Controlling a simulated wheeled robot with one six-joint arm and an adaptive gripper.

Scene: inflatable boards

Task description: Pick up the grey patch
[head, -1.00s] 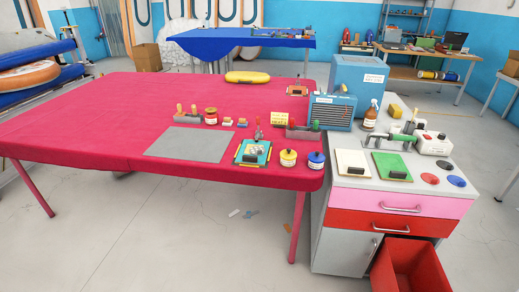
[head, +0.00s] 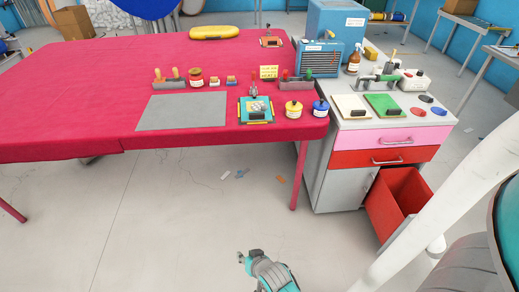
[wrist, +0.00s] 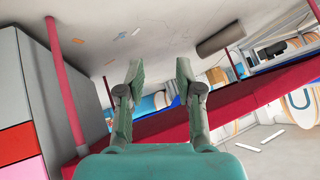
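A large flat grey sheet (head: 181,111) lies on the table. I cannot tell for sure which is the grey patch. The scraps also show small at the top of the wrist view, the orange one (wrist: 136,31) among them. My gripper (head: 247,256) is low in the head view, above the floor and apart from the scraps. In the wrist view its fingers (wrist: 159,72) are spread and empty.
The red table (head: 90,105) holds jars, a tray (head: 257,110) and tools near its front edge. A drawer cabinet (head: 345,188) stands at right with an open red bin (head: 398,200) beside it. A table leg (head: 299,175) stands near the scraps. Floor in front is clear.

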